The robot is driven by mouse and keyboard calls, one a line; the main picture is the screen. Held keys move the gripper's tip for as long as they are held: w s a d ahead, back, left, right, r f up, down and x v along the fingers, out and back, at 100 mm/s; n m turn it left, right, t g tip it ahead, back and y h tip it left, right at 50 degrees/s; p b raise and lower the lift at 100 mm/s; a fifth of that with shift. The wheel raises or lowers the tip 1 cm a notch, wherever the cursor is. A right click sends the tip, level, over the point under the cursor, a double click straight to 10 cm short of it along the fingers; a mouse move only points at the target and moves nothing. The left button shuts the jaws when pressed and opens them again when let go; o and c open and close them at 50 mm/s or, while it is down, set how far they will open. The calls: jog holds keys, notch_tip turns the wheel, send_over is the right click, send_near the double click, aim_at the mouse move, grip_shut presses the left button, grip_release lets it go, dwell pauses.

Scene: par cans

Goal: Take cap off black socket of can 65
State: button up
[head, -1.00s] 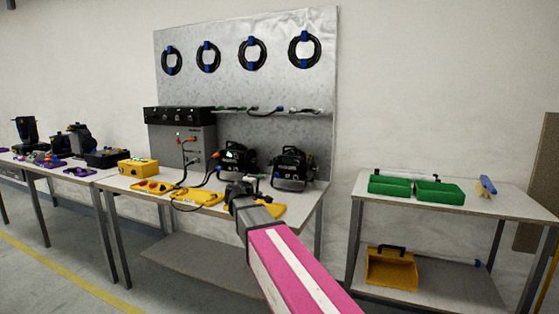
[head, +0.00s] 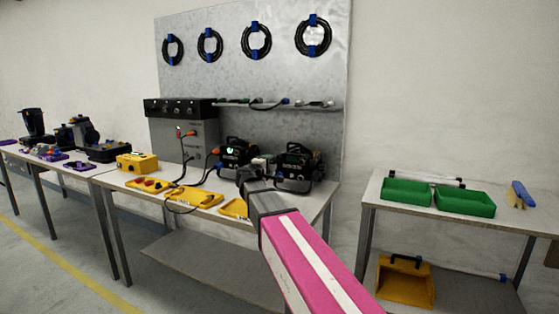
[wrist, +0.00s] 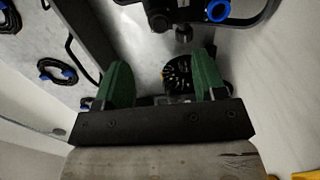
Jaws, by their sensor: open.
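Two black par cans stand on the workbench in the head view, a left can (head: 233,152) with a green light and a right can (head: 298,162). I cannot read their numbers. My gripper (wrist: 163,82) is open, its two green fingers spread with nothing held between them. In the head view my gripper (head: 247,176) is at the bench, in front of the gap between the cans. In the wrist view a can's dark body (wrist: 195,10) lies beyond the fingertips, with a blue ring socket (wrist: 217,10) and a small dark knob-like part (wrist: 183,34). I cannot tell whether that part is the cap.
Yellow trays (head: 196,197) lie along the bench front, with cables running to a grey box (head: 190,140). A shelf with connectors (head: 270,104) is on the back panel. Green bins (head: 465,201) stand on the right table. A floor gap separates the tables.

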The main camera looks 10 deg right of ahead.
aim_at(278, 159)
jog(key=shift+w+d, duration=0.1)
jog(key=shift+x, duration=4.35)
grip_shut()
jog(key=shift+v, duration=3)
